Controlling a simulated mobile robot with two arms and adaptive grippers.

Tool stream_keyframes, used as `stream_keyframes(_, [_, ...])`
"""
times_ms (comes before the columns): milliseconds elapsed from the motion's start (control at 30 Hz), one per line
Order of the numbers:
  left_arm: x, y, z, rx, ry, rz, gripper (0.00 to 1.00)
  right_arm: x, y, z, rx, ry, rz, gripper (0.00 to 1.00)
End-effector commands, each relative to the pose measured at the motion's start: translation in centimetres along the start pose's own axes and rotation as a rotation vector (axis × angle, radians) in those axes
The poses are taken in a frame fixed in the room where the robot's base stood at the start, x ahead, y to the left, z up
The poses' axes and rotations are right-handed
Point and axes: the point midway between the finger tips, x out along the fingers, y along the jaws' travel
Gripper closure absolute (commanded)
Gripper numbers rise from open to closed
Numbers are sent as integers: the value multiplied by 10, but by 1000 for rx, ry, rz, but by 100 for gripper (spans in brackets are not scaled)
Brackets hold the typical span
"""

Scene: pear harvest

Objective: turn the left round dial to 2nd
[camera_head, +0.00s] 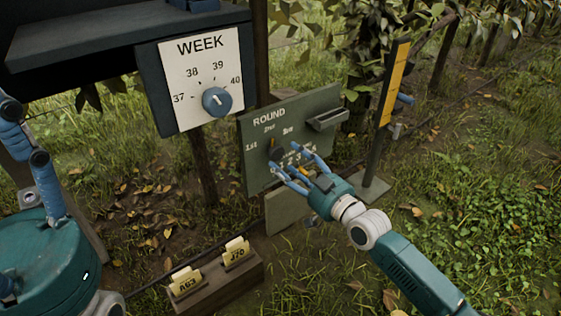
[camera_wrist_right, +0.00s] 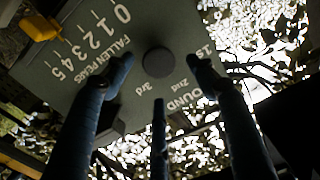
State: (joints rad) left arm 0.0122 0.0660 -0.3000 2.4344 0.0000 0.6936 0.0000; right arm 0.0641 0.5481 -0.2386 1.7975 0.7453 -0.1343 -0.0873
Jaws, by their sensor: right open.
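The green ROUND panel (camera_head: 322,103) carries a dark round dial (camera_head: 275,153) with 1st, 2nd and 3rd labels around it. A small orange mark shows at the dial's top, but its exact setting is too small to read. My right gripper (camera_head: 287,168) is open in front of the dial and partly covers the panel. In the right wrist view the dial (camera_wrist_right: 158,62) lies between the spread fingertips (camera_wrist_right: 161,68), with a third finger below it; contact cannot be told. My left gripper (camera_head: 40,180) is only partly in view at the left edge, and its opening is unclear.
A WEEK panel (camera_head: 180,60) with a blue dial (camera_head: 216,101) stands to the left. A yellow slider (camera_wrist_right: 40,27) sits by the FALLEN PEARS scale. A post with a yellow strip (camera_head: 393,85) stands right. A wooden block (camera_head: 215,290) with tags lies below.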

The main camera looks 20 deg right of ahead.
Motion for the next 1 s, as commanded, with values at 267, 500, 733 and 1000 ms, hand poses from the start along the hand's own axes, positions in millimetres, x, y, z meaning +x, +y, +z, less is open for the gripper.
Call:
stream_keyframes(267, [6, 2, -5, 5, 41, 15, 47, 33, 0, 1, 1, 0, 0, 43])
stream_keyframes(500, [8, 3, -6, 6, 46, 17, 47, 36, 0, 0, 1, -1, -1, 43])
stream_keyframes(733, [8, 3, -6, 6, 46, 18, 47, 36, 0, 0, 1, -1, -1, 70])
stream_keyframes(1000, [10, 3, -6, 5, 48, 18, 47, 36, -1, -3, -5, 3, -1, 87])
